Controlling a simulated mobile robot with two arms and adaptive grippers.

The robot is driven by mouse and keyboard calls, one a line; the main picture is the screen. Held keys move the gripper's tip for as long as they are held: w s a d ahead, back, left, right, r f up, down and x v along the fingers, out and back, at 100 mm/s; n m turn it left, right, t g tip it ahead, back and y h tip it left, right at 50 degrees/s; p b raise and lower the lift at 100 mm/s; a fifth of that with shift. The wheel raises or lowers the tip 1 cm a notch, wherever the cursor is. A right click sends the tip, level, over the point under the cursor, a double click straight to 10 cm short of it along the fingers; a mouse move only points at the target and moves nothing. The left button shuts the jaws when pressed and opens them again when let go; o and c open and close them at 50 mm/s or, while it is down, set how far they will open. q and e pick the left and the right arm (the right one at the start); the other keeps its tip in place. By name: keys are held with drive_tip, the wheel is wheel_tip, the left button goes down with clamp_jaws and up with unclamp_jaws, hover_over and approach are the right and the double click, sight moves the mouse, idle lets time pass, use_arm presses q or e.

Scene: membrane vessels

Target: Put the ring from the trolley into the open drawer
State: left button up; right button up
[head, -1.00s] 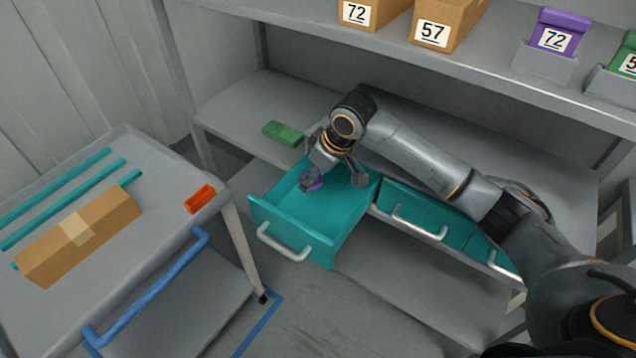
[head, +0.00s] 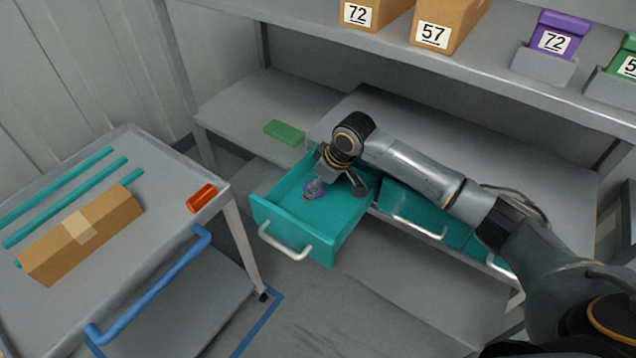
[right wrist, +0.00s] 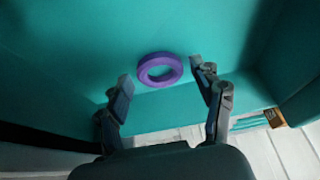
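The purple ring (head: 322,185) is inside the open teal drawer (head: 290,197). In the right wrist view the ring (right wrist: 141,72) lies flat on the drawer's teal floor, whole and uncovered. My right gripper (right wrist: 164,78) is open, its two fingers apart on either side of the ring, and I see no contact. In the head view my right gripper (head: 334,192) reaches down into the drawer, one finger partly in front of the ring. My left gripper is not in view.
The trolley (head: 165,165) at the left holds a cardboard box (head: 115,215), teal rods (head: 70,205) and an orange-red part (head: 201,198). A green block (head: 284,132) lies on the shelf behind the drawer. Closed drawers (head: 400,200) adjoin on the right; an upper shelf (head: 440,62) overhangs.

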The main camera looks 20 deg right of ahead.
drive_tip(key=shift+r, duration=0.15)
drive_tip(key=shift+d+r, duration=0.1)
drive_tip(key=shift+r, duration=0.25)
drive_tip(key=v, duration=1.1)
drive_tip(key=shift+s+r, duration=0.15)
drive_tip(key=shift+s, duration=0.05)
